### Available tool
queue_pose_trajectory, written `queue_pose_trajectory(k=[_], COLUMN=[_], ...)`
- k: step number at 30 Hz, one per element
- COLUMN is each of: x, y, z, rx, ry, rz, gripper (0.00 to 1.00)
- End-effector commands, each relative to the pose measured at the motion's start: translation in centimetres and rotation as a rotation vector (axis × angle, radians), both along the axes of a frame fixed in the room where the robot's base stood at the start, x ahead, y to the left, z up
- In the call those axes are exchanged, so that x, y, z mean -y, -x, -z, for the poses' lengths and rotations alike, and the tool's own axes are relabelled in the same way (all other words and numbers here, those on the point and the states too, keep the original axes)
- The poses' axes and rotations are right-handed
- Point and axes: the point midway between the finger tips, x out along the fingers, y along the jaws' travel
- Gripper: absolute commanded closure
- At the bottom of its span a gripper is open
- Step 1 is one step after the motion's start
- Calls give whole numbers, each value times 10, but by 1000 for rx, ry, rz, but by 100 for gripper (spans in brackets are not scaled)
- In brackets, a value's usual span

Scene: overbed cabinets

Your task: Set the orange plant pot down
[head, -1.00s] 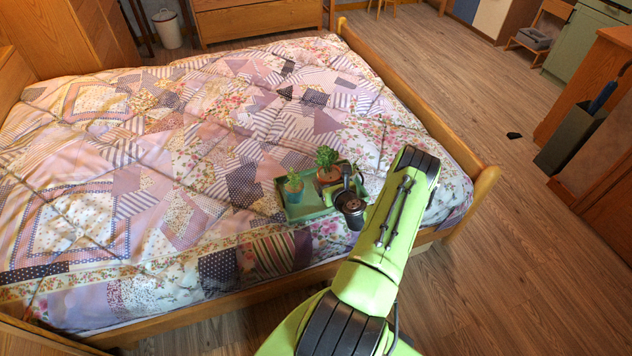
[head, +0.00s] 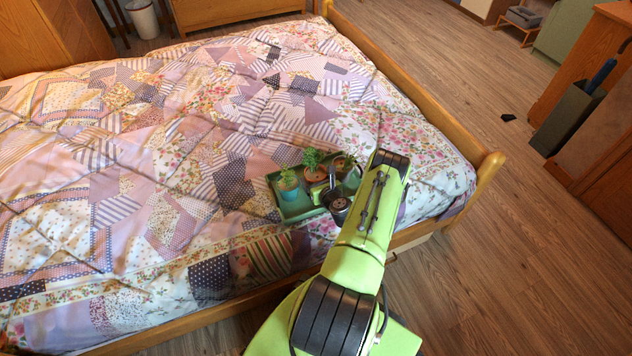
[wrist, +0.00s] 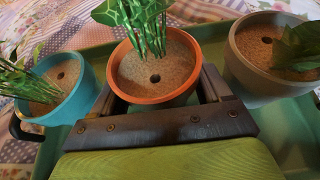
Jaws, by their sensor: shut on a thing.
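The orange plant pot (head: 315,173) holds a green plant and is upright between two other pots at the green tray (head: 294,213) on the bed. In the wrist view the orange pot (wrist: 155,88) sits between the fingers of my gripper (wrist: 160,98), which is shut on it. In the head view my gripper (head: 334,190) is partly hidden by my arm. The orange pot's base is hidden, so I cannot tell whether it touches the tray floor.
A teal pot (head: 289,189) stands to the left, also in the wrist view (wrist: 72,100). A grey pot (wrist: 262,75) stands close on the right. The patchwork bed (head: 150,210) has a wooden side rail (head: 410,92).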

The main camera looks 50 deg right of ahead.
Motion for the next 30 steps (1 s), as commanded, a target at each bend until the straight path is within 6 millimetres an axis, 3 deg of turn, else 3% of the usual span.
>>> queue_pose_trajectory(k=[7,8,10,20,30], x=[1,0,0,-1,-41], y=[0,0,0,3,71], z=[0,1,0,-4,-40], rx=[2,-1,-1,-2,0], ry=[1,1,1,-2,-9], rz=[1,1,1,1,8], gripper=[65,20,12,12,12])
